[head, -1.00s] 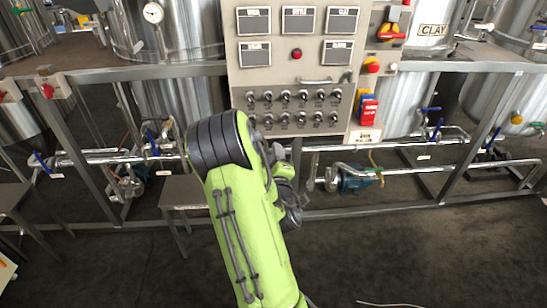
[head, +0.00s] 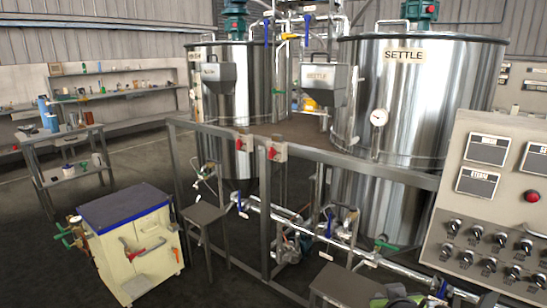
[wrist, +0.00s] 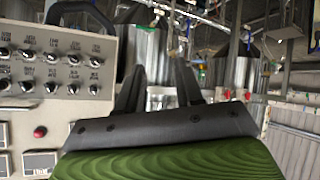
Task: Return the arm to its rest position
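My gripper (wrist: 160,72) shows in the wrist view, with its two dark fingers apart. The gap between them is empty, and parts of a steel tank show through it. The green casing below the fingers is mine. In the head view only a small green and dark piece of my arm shows at the bottom right edge. My gripper is not visible there, and most of the arm is out of frame.
The control panel (head: 485,205) stands at the right and also fills the wrist view's left side (wrist: 60,65). A steel SETTLE tank (head: 415,110) stands behind the grey frame (head: 310,160). A cream cart (head: 130,245) stands lower left. Dark floor lies open around it.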

